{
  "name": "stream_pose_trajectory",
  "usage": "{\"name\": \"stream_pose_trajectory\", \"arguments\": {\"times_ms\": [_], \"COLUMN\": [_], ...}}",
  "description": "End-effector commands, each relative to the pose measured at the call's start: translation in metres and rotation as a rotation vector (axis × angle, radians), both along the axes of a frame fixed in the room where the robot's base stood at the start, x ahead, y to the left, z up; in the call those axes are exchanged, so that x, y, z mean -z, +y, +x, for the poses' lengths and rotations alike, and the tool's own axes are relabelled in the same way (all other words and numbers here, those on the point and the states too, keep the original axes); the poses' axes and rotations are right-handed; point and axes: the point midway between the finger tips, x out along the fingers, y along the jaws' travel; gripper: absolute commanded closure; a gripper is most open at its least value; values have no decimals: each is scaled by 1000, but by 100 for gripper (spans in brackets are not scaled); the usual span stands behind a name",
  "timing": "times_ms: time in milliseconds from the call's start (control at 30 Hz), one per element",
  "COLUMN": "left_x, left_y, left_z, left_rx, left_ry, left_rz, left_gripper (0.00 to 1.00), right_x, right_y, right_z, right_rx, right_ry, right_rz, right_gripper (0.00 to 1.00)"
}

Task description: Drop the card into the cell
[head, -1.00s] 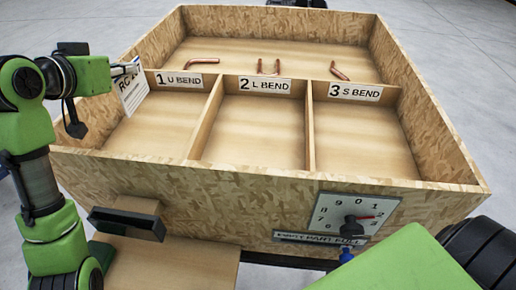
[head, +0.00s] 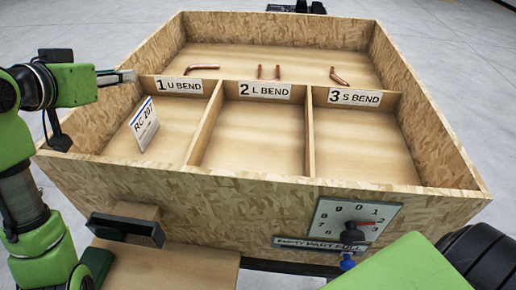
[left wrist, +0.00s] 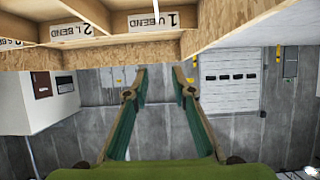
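The white card (head: 144,124), marked "RC 207", is in the front left cell, labelled "1 U BEND" (head: 180,85), at its left side. It is tilted, and I cannot tell whether it rests on the floor or is still falling. My left gripper (head: 133,76) is above and left of the card, apart from it, over the box's left wall. In the left wrist view its two fingers (left wrist: 158,72) stand apart with nothing between them. My right gripper is out of view.
The wooden box (head: 250,185) has cells "2 L BEND" (head: 255,140) and "3 S BEND" (head: 360,145), both empty. Copper tubes lie in the back compartment, including an S-shaped one (head: 339,77). A dial (head: 350,229) is on the front wall. A dark handle-like block (head: 127,228) sits front left.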

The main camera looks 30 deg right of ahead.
Motion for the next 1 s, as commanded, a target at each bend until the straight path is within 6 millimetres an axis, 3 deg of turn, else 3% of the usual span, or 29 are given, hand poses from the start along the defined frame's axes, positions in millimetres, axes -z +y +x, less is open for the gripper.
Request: {"name": "stream_pose_trajectory", "arguments": {"times_ms": [200,400,1000], "left_x": [-23,-34,-37], "left_y": [25,38,42], "left_z": [-35,-56,-62], "left_rx": [-2,-1,-1], "left_ry": [-6,-3,-1], "left_rz": [0,0,0], "left_gripper": [76,76,76], "right_x": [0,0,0], "right_y": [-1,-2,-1], "right_z": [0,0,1], "right_rx": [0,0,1], "right_ry": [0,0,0], "right_rz": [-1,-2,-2], "right_gripper": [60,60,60]}}
